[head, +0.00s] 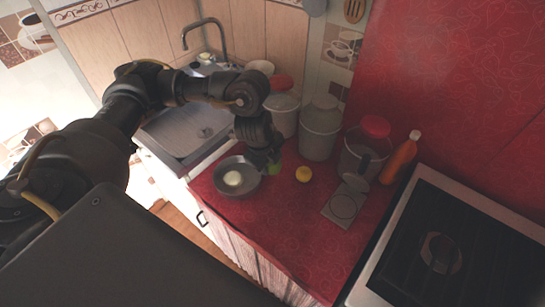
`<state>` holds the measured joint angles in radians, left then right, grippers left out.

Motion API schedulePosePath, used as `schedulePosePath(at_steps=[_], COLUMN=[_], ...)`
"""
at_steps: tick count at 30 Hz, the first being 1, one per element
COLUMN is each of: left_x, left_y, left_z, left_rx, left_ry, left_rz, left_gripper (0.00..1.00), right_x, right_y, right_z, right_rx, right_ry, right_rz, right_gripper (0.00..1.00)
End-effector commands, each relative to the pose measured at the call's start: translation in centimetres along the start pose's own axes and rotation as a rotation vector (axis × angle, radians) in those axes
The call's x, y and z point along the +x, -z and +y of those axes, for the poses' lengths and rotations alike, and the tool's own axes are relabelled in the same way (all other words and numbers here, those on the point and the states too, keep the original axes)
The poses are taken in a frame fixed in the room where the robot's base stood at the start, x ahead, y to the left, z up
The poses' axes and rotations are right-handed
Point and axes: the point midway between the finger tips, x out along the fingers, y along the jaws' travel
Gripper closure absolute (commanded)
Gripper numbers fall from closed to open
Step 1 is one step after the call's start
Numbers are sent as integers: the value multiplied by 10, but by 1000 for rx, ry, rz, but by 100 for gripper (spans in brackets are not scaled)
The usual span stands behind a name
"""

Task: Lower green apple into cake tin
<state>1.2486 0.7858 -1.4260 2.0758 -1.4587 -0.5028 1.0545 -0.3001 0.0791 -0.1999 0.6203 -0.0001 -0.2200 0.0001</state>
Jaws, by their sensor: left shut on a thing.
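The cake tin (222,189) is a round grey metal pan on the red counter, near its front left corner. A pale round item (233,178) lies inside it. My left gripper (271,164) points down at the tin's right rim, shut on the green apple (274,169). Only a small green part of the apple shows below the fingers; the rest is hidden. Whether the apple touches the tin or the counter, I cannot tell. My right gripper is not in view.
A yellow fruit (303,174) lies right of my gripper. Light canisters (320,128), a clear red-lidded container (364,150) and an orange bottle (399,158) stand behind. The sink (186,130) is left, a dark stove (440,250) right. The front counter is clear.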

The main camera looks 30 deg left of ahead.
Motion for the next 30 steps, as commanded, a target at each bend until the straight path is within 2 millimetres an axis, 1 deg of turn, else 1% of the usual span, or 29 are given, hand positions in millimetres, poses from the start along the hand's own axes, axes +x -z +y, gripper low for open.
schedulePosePath(at_steps=[4,8,13,15,18,19,24,30], left_x=[-2,-10,-26,-28,-24,-17,1,19], left_y=[-1,-9,-34,-48,-68,-72,-97,-114], left_z=[0,1,7,12,22,26,41,54], left_rx=[-1,-3,-5,-6,-6,-6,-4,-1], left_ry=[0,0,-1,-1,-1,-3,-1,0], left_rz=[0,0,-2,-3,-4,-3,-2,0], left_gripper=[74,74,74,74,74,74,74,74], right_x=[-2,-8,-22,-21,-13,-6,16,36], right_y=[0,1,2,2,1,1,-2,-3], right_z=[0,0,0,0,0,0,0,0], right_rx=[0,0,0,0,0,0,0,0], right_ry=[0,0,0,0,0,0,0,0], right_rz=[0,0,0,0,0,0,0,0], right_gripper=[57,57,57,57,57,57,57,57])
